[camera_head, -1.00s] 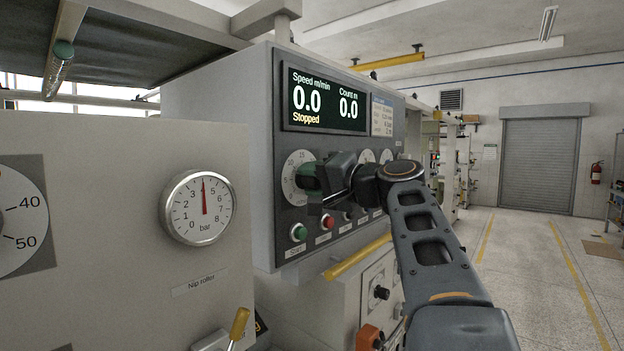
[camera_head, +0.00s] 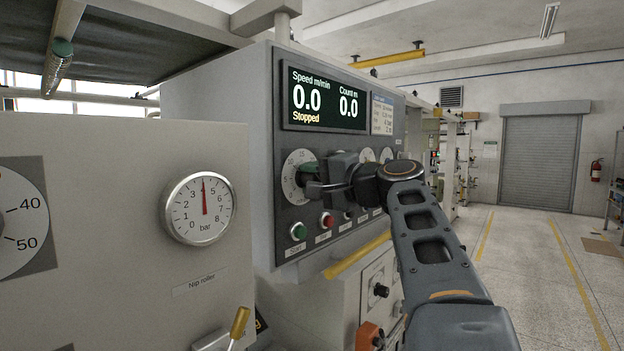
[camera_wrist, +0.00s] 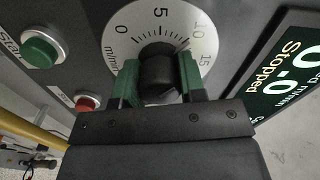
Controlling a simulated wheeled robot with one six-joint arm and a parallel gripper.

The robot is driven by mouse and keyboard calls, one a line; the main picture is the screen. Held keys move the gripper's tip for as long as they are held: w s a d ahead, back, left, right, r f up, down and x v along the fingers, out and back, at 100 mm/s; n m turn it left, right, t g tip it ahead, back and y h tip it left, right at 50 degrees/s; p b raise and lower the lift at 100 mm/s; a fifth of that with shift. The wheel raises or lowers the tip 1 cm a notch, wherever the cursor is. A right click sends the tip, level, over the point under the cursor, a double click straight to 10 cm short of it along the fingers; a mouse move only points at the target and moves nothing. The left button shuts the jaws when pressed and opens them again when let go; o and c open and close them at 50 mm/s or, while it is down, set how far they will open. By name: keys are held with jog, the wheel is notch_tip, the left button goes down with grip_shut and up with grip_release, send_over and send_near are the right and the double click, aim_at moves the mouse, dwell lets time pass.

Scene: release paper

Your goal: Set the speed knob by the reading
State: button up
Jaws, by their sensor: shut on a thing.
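The speed knob (camera_wrist: 160,75) is black and sits on a white dial (camera_wrist: 150,22) marked 0, 5, 10, 15 m/min in the wrist view. My gripper (camera_wrist: 160,80) has its green-padded fingers on both sides of the knob and is shut on it. In the head view the dial (camera_head: 291,170) is partly hidden by my gripper (camera_head: 310,180). The knob's pointer mark cannot be made out. The display (camera_head: 325,101) reads Speed 0.0 m/min, Count 0.0 m, Stopped. A paper card (camera_head: 382,114) beside it is too small to read.
A green button (camera_head: 298,232) and a red button (camera_head: 327,220) sit below the dial. More dials (camera_head: 367,156) stand to its right, partly hidden by my arm. A pressure gauge (camera_head: 199,208) reads about 4 bar. A yellow rail (camera_head: 357,255) runs below the panel.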

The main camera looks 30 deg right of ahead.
jog(key=o, duration=0.9)
jog(key=b+v, duration=0.3)
jog(key=v, duration=1.1)
jog(key=shift+a, duration=0.1)
